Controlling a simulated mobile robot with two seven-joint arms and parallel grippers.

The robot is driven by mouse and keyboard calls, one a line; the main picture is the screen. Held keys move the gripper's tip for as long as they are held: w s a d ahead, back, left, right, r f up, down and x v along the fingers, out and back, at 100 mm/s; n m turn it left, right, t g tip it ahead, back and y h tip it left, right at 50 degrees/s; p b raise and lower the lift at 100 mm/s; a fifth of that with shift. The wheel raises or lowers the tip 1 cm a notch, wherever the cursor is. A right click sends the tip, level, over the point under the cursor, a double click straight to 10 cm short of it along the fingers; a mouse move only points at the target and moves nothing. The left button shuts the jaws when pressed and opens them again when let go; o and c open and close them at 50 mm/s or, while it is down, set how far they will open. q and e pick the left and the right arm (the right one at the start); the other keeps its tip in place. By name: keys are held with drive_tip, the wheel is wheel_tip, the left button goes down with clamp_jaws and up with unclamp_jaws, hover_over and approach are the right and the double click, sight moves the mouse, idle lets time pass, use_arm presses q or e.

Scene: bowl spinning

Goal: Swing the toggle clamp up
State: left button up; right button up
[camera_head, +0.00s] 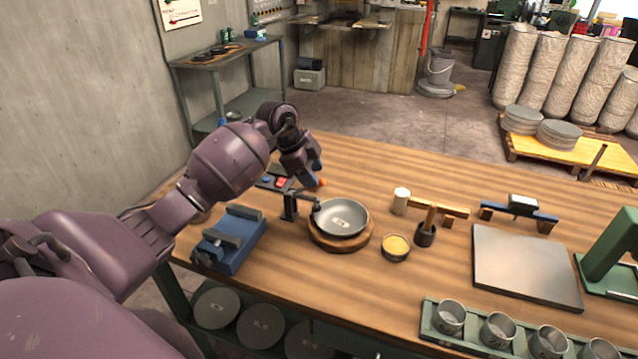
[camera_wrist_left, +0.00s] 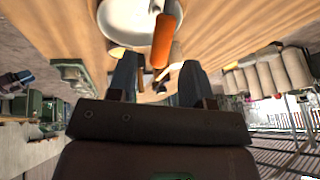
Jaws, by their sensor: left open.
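The toggle clamp (camera_head: 290,204) is a dark post at the left edge of the round wooden base. Its orange handle (camera_head: 320,183) shows just beside my left gripper (camera_head: 316,177). A grey metal bowl (camera_head: 342,217) sits on the wooden base (camera_head: 330,246), with the clamp's arm reaching its left rim. In the left wrist view the orange handle (camera_wrist_left: 163,42) lies ahead of the gap between the fingertips of my left gripper (camera_wrist_left: 158,68). The gripper is open, and I cannot tell whether a finger touches the handle. The bowl (camera_wrist_left: 135,20) is behind the handle there. My right gripper is out of view.
A blue vise (camera_head: 230,239) stands left of the clamp. A control box with a red switch (camera_head: 282,182) is behind it. A small bowl of yellow material (camera_head: 396,246) and a mallet (camera_head: 430,205) lie to the right. A grey plate (camera_head: 525,268) lies further right.

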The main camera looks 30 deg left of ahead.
use_arm(q)
drive_tip(key=shift+x, duration=2.2)
clamp_jaws()
